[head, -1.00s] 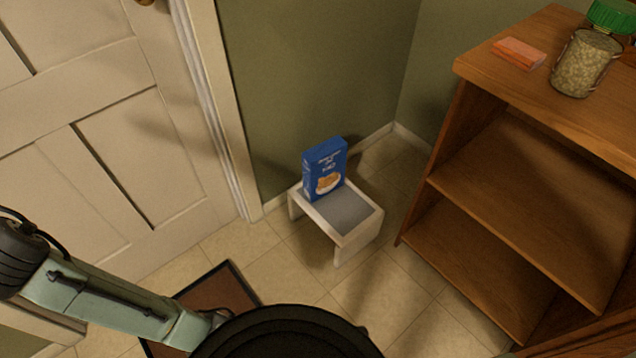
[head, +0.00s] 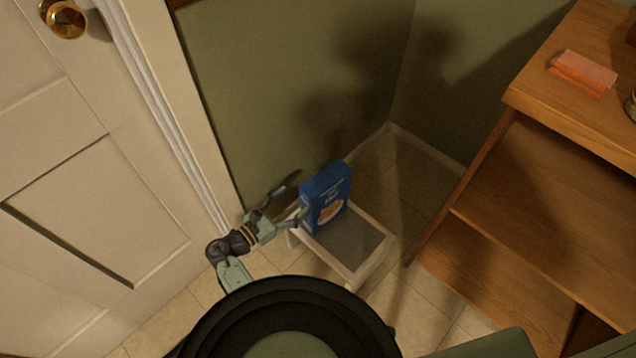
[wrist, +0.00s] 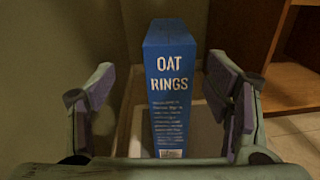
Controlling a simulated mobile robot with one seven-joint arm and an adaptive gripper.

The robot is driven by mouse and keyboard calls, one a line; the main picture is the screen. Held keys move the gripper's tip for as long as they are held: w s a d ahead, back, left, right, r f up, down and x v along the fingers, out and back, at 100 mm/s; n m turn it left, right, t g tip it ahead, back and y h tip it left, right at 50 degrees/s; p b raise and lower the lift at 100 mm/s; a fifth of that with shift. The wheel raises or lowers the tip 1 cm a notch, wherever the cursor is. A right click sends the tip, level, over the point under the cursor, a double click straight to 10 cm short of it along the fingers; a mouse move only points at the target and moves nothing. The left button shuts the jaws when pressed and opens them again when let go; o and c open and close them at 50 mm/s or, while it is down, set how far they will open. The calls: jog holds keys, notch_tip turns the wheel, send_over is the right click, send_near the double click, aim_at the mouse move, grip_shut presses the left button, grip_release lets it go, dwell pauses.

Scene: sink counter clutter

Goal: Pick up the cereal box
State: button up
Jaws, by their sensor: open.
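The cereal box (head: 327,194) is blue and stands upright at the left rear of a small white stool with a grey top (head: 352,243). In the wrist view the box (wrist: 167,95) shows a narrow side reading "OAT RINGS". My gripper (head: 296,204) is at the left of the box in the head view. In the wrist view my gripper (wrist: 163,105) is open, with one finger on each side of the box and a visible gap on both sides. No grip on the box shows.
A green wall (head: 290,80) is close behind the stool. A white door (head: 80,190) stands at left. A wooden shelf unit (head: 540,190) stands at right with an orange block (head: 582,74) on top. Tiled floor lies around the stool.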

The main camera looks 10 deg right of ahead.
aim_at(305, 197)
jog(key=shift+h, duration=0.3)
jog(key=x, duration=0.1)
jog(key=b+x, duration=0.1)
jog(key=x, duration=0.1)
jog(key=s+x, duration=0.1)
jog(key=x, duration=0.1)
jog(key=shift+w+d+f, duration=0.15)
jog(key=shift+d+f, duration=0.05)
jog(key=shift+d, duration=0.3)
jog(key=b+x, duration=0.2)
jog(key=x, duration=0.2)
jog(key=shift+w+d+f, duration=0.15)
jog(key=shift+d+f, duration=0.05)
jog(key=shift+d, duration=0.15)
jog(key=shift+w+d+r, duration=0.15)
jog(key=shift+w+d, duration=0.2)
jog(key=shift+d, duration=0.15)
jog(key=shift+c, duration=0.4)
grip_shut()
